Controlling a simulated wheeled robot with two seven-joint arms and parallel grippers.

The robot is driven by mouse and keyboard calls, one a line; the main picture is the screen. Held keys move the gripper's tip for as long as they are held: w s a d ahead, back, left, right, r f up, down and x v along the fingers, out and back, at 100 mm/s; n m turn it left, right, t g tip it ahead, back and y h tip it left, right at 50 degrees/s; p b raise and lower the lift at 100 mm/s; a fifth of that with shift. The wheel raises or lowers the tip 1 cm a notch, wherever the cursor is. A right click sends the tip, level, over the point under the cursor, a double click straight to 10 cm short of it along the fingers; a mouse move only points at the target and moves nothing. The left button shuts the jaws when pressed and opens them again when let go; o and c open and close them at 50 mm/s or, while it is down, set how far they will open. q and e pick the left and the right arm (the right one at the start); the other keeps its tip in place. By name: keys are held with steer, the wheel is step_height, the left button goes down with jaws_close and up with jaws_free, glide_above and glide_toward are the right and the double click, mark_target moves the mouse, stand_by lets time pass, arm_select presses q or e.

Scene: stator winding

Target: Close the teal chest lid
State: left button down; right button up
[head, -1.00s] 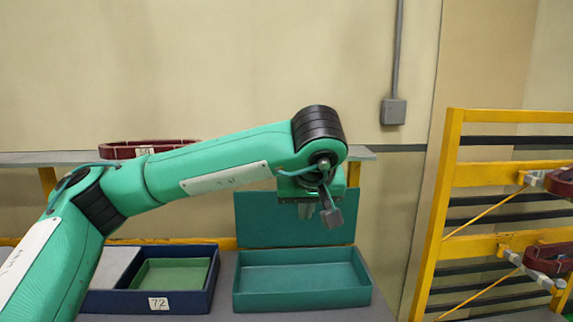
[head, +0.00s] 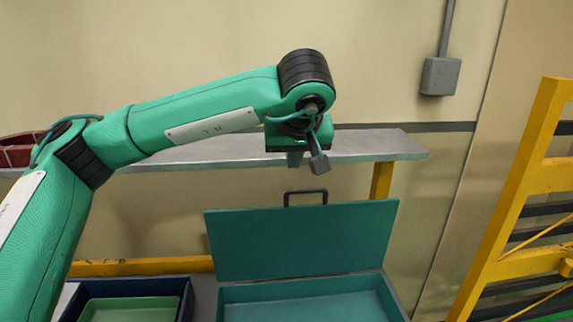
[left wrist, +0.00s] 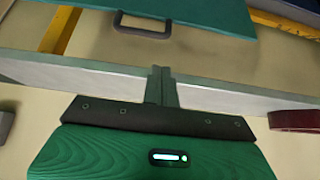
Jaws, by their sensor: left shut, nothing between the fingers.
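The teal chest (head: 310,299) stands on the grey bench at the lower middle of the head view, its lower part cut off by the frame. Its lid (head: 300,242) stands raised at the back, open, with a dark handle (head: 305,197) on its top edge. My left gripper (head: 295,160) is shut and empty, above the handle and apart from it in the picture. In the left wrist view the shut fingers (left wrist: 160,85) show at the centre, with the handle (left wrist: 143,27) and the teal lid (left wrist: 200,12) beyond. My right gripper is not in view.
A grey shelf (head: 380,147) runs along the wall behind the lid. A dark blue tray (head: 185,295) with a green inner box (head: 130,308) sits left of the chest. A yellow rack (head: 520,200) stands at the right. A dark red ring (head: 18,150) lies on the shelf at left.

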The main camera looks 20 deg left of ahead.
arm_select(q)
steer(key=p+x, duration=0.3)
steer(key=x, duration=0.5)
steer(key=shift+w+a+f, duration=0.1)
steer(key=shift+w, duration=0.15)
steer(key=shift+w+f+p, duration=0.15)
steer(key=shift+f+p, duration=0.2)
steer(key=shift+f, duration=0.15)
steer(key=shift+w+a, duration=0.1)
